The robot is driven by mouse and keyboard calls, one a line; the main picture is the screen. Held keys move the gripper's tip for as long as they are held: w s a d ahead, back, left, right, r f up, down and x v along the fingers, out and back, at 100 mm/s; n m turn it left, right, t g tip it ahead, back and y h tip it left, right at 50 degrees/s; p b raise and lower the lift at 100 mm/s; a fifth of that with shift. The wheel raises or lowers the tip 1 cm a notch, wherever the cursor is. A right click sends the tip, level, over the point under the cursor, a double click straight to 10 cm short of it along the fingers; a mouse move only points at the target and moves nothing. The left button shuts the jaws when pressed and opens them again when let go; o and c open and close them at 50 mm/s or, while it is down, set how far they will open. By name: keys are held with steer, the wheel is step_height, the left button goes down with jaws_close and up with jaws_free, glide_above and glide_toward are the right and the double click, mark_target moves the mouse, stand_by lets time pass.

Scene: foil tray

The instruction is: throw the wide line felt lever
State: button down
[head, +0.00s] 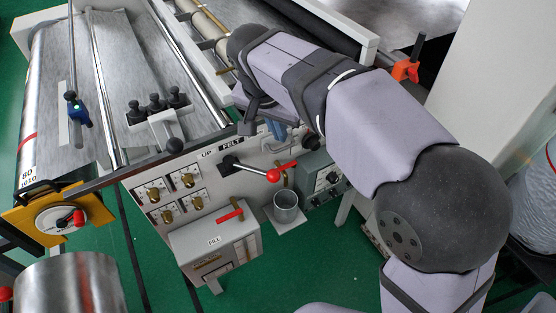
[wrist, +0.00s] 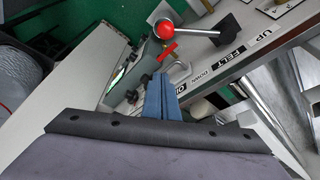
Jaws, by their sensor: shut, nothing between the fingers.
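The felt lever is a metal rod on a black hub (head: 228,162), ending in a red ball knob (head: 273,175). It sits on the light panel just below the FELT label (head: 231,143) and points right and slightly down in the head view. In the wrist view the red ball (wrist: 166,29) is at the top, with the rod running right to the black hub (wrist: 235,24). My gripper (head: 278,130) is above the panel, near the lever's ball end. Its blue fingers (wrist: 160,82) are shut and empty, apart from the ball.
A small brass valve with a red handle (wrist: 167,50) is close beside the ball. A grey cup (head: 286,208) and a FILL box (head: 214,242) with a red handle are below the lever. A grey control box (head: 322,180) is to the right. Metal rollers lie behind the panel.

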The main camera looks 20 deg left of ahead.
mark_target(252, 169)
step_height(252, 169, down, 9)
steer(key=p, duration=0.3)
steer(key=shift+s+f+p, duration=0.2)
steer(key=shift+s+p, duration=0.1)
steer(key=shift+s, duration=0.1)
